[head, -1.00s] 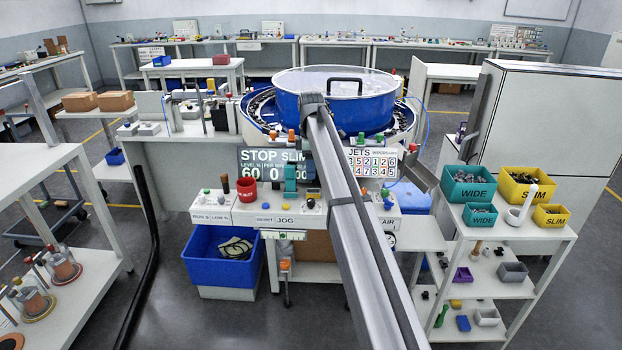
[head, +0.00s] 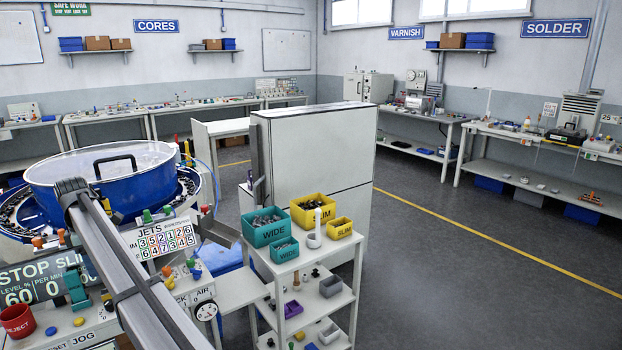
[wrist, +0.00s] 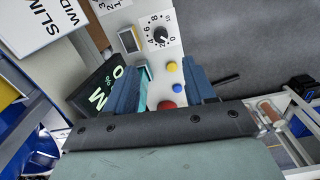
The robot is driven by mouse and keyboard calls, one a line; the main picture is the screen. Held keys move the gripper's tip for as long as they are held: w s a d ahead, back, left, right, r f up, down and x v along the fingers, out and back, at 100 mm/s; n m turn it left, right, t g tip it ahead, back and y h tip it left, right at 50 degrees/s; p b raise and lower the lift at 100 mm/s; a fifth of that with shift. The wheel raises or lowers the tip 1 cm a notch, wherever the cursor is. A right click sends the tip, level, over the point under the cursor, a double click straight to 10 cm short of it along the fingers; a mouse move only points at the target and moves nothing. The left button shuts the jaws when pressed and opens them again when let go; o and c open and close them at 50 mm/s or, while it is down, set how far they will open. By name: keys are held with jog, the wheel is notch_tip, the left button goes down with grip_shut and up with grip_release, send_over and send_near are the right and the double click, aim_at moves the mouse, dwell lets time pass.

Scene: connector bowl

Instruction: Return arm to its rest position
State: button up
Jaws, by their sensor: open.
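My gripper (wrist: 163,84) shows in the wrist view with its two blue-grey fingers apart and nothing clearly held between them. Past the fingers is a control panel with a dial (wrist: 158,36), a yellow button (wrist: 172,67), a blue button (wrist: 177,88) and a red button (wrist: 166,105). A teal piece (wrist: 146,84) shows beside the left finger; I cannot tell whether they touch. In the head view my arm (head: 125,270) runs from the bottom edge up to the front of the blue bowl (head: 110,188). The gripper cannot be made out there.
A shelf unit (head: 322,262) with teal bins (head: 264,228) and yellow bins (head: 313,211) stands right of the feeder. A large white cabinet (head: 320,150) is behind it. Open floor (head: 440,270) lies to the right. A red REJECT cup (head: 18,321) is at lower left.

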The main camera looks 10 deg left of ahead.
jog(key=s+d+f+m, duration=0.3)
jog(key=d+f+m, duration=0.6)
jog(key=d+f, duration=1.35)
jog(key=s+d+f+m, duration=0.3)
jog(key=d+f+m, duration=0.6)
jog(key=d+f, duration=1.3)
jog(key=s+d+f+m+g, duration=0.2)
jog(key=s+d+f, duration=0.3)
jog(key=d, duration=0.8)
jog(key=s+d+f+m+g, duration=0.2)
jog(key=s+d+f, duration=0.3)
jog(key=s+d, duration=0.7)
jog(key=s+d+f+m+g, duration=0.2)
jog(key=s+d+f+m, duration=0.2)
jog(key=s+d, duration=0.5)
jog(key=d+f, duration=0.2)
jog(key=d, duration=0.5)
jog(key=shift+s+g, duration=0.15)
jog(key=shift+g, duration=0.25)
